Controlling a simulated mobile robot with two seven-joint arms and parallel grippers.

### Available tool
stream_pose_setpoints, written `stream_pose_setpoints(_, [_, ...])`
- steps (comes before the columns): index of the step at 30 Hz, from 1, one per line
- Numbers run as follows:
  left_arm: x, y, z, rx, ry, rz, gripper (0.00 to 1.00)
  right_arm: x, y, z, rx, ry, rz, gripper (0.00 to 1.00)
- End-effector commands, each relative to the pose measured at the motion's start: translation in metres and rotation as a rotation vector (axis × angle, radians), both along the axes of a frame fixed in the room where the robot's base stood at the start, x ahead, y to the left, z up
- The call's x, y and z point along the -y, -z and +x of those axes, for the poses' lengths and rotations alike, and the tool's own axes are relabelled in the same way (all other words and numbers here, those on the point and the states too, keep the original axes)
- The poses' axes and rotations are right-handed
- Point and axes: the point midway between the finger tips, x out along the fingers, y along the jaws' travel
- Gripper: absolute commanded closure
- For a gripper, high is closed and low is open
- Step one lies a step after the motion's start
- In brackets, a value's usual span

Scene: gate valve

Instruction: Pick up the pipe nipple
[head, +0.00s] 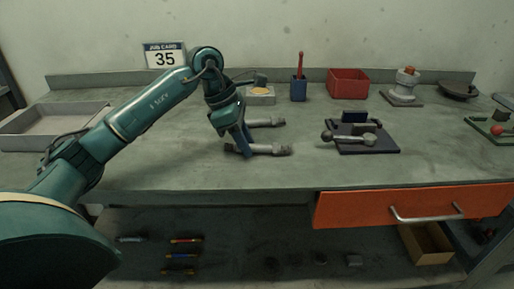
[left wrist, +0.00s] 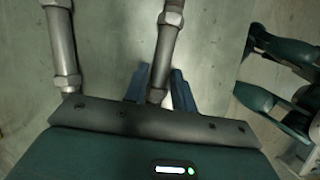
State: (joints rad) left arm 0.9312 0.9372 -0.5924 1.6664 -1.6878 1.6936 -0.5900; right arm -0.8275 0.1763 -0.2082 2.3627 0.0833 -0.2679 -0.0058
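Two grey metal pipe pieces with thicker fittings at their ends lie nearly parallel on the bench, a nearer one (head: 268,149) and a farther one (head: 266,122). I cannot tell which is the pipe nipple. My left gripper (head: 246,152) points down at the nearer piece, near its left end. In the left wrist view, the blue fingers (left wrist: 160,88) stand on either side of one pipe piece (left wrist: 165,45). Their contact with it is unclear. The other piece (left wrist: 62,45) lies to the left, outside the fingers.
A dark plate (head: 372,146) with a metal fitting lies to the right. Behind stand a blue holder (head: 299,91), a red bin (head: 348,84) and a small block (head: 260,97). A grey tray (head: 50,126) is at left. An orange drawer (head: 420,207) sticks out at front right.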

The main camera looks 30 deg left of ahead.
Motion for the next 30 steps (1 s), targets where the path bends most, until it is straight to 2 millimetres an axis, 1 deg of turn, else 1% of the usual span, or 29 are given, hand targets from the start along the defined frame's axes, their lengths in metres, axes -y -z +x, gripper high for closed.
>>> stream_pose_setpoints(1, [0.0, 0.0, 0.0, 0.0, 0.0, 0.0, 0.78, 0.0, 0.0, 0.0, 0.0, 0.0, 0.0, 0.64])
stream_pose_setpoints(9, [0.0, 0.0, 0.0, 0.0, 0.0, 0.0, 1.0, 0.0, 0.0, 0.0, 0.001, 0.001, -0.001, 0.64])
stream_pose_setpoints(16, [0.0, -0.001, 0.0, 0.002, -0.001, 0.0, 1.0, 0.0, -0.002, 0.002, 0.007, 0.0, -0.001, 0.64])
stream_pose_setpoints(19, [0.0, -0.006, 0.0, 0.003, -0.001, -0.001, 1.0, 0.0, -0.004, 0.003, 0.01, 0.0, -0.001, 0.64])
stream_pose_setpoints(23, [0.0, -0.026, 0.001, 0.007, 0.001, -0.001, 1.0, 0.0, -0.006, 0.004, 0.01, -0.001, 0.0, 0.64])
stream_pose_setpoints(27, [0.0, -0.056, 0.001, 0.007, 0.0, -0.001, 1.0, -0.001, -0.005, 0.005, -0.005, -0.004, 0.0, 0.64])
stream_pose_setpoints(30, [0.0, -0.075, 0.001, 0.005, 0.0, -0.001, 1.0, -0.003, -0.003, 0.004, -0.02, -0.008, 0.0, 0.64])
